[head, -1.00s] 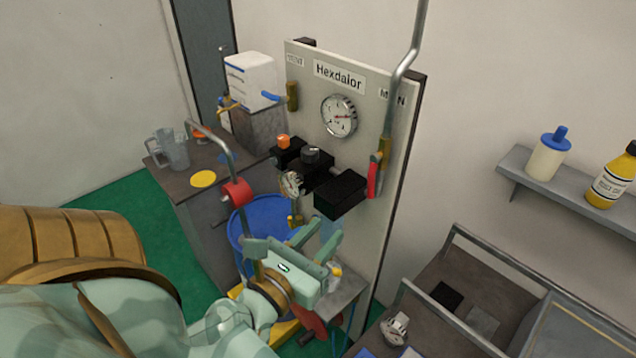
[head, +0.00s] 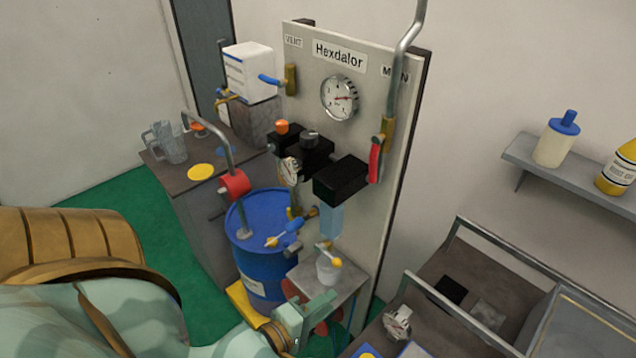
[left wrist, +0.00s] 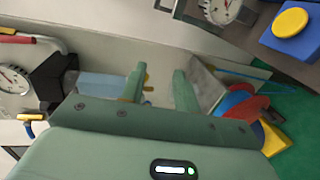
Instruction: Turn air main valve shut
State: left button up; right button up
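The air main valve has a brass body (head: 386,132) on the grey pipe at the right edge of the Hexdalor panel, under the partly hidden MAIN label. Its red lever (head: 375,162) hangs down, roughly in line with the pipe. In the left wrist view a red lever (left wrist: 15,40) shows at the upper left edge, beside the gauge. My left gripper (head: 312,314) is low in the head view, well below the lever and apart from it. Its fingers (left wrist: 158,88) are spread with nothing held between them. My right gripper is not in view.
The panel carries a round gauge (head: 339,98), a blue-handled vent valve (head: 272,80) and black regulator blocks (head: 341,179). A blue drum (head: 262,262) and a small shelf (head: 345,278) with a cup (head: 328,268) stand below. A railed bench (head: 425,338) is at lower right.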

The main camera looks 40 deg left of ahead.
pick_arm(q)
notch_tip(320, 180, down, 6)
jog(key=s+m+g+b, duration=0.1)
jog(key=m, duration=0.2)
jog(key=shift+s, duration=0.2)
jog(key=shift+f, duration=0.1)
